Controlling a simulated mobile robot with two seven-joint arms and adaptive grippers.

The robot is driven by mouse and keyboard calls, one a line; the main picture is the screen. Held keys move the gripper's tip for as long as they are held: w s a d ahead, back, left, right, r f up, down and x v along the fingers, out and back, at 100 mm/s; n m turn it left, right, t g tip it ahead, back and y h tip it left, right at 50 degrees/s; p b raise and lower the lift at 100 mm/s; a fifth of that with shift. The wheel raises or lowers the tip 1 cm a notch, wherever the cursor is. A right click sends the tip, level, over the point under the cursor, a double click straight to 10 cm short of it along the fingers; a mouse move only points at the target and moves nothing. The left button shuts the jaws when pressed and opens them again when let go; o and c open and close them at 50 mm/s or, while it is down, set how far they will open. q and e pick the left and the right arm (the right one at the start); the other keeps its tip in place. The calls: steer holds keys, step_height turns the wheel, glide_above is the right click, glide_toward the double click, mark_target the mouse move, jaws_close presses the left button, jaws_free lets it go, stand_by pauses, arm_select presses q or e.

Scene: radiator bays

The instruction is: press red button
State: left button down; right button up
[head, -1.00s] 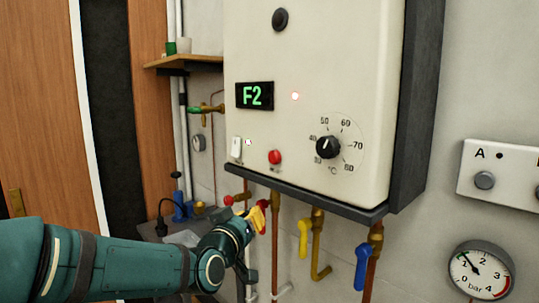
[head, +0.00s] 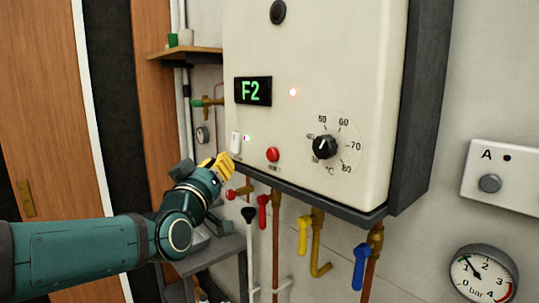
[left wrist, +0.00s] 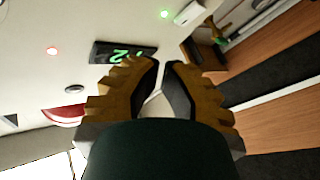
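The red button (head: 273,154) is a small round knob low on the front of the white boiler (head: 300,50), left of the temperature dial. My left gripper (head: 226,163) has yellow fingers and is below the white switch (head: 236,143), left of the red button and apart from it. In the left wrist view its fingertips (left wrist: 161,68) almost meet, with nothing held. That view shows the boiler front upside down, with the display (left wrist: 122,52); I cannot make out the red button there. My right gripper is not in view.
The dial (head: 325,146) is right of the button. Red, yellow and blue valve handles (head: 362,267) hang below the boiler. A panel with a grey button (head: 489,183) and a pressure gauge (head: 483,276) are at right. A small shelf (head: 185,54) is at left.

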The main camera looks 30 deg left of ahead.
mark_target(273, 155)
arm_select(q)
steer(key=w+d+p, duration=0.2)
steer(key=w+d, duration=0.1)
steer(key=w, duration=0.4)
steer(key=shift+w, duration=0.35)
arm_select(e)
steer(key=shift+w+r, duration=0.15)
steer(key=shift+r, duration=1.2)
arm_select(q)
steer(key=shift+d, duration=0.1)
steer(key=shift+w, duration=0.1)
steer(key=shift+w+d+f, duration=0.1)
steer(key=shift+w+d, duration=0.05)
steer(key=shift+w, duration=0.2)
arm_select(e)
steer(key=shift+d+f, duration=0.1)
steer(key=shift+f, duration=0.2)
